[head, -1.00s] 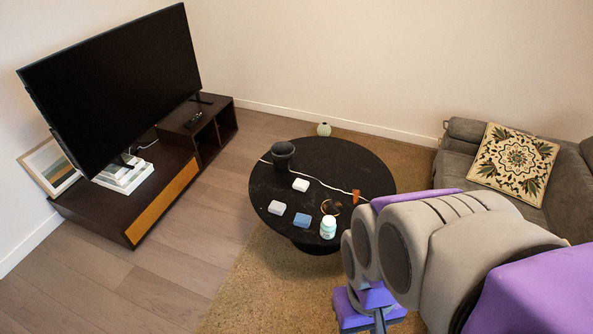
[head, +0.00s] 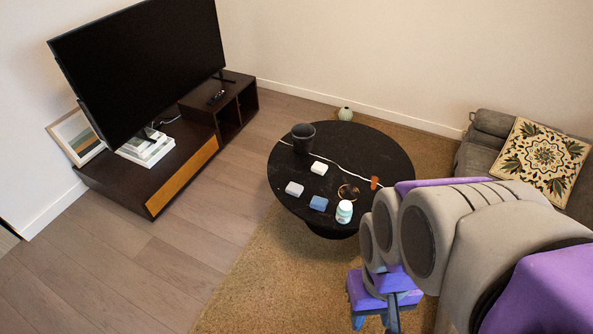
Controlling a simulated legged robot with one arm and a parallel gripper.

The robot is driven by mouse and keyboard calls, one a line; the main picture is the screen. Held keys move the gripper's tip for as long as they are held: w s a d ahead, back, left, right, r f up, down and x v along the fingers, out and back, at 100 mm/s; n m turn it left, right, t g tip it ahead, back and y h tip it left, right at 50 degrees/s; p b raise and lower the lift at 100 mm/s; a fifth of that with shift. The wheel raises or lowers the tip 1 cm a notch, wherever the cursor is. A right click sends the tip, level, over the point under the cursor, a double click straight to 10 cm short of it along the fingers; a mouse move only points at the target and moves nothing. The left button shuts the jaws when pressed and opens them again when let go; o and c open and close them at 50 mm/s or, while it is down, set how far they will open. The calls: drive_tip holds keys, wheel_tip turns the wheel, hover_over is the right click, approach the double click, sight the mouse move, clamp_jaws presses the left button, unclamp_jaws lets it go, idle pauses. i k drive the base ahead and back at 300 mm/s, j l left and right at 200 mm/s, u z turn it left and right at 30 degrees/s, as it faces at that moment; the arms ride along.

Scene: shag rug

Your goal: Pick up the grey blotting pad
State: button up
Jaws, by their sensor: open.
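A small light grey block (head: 294,188), which looks like the grey blotting pad, lies on the left front part of the round black table (head: 300,210). A whiter block (head: 319,168) lies behind it to the right, and a blue block (head: 318,203) lies to its right and nearer. My gripper (head: 375,319) is low at the bottom of the view, in front of the table and right of the grey block. It is open and apart from everything on the table. Its fingertips are partly cut off by the frame edge.
The table also holds a dark pot (head: 303,138), a white bottle (head: 344,212), a round brown-rimmed item (head: 348,192) and an orange item (head: 374,182). A TV bench (head: 170,185) stands left, a sofa (head: 485,150) right. Rug and floor left of the table are clear.

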sight(294, 188)
drive_tip(key=i+j+z, duration=0.45)
drive_tip(key=i+j, duration=0.15)
drive_tip(key=i+j+z, duration=0.45)
drive_tip(key=i+j, duration=0.15)
drive_tip(key=j, duration=0.25)
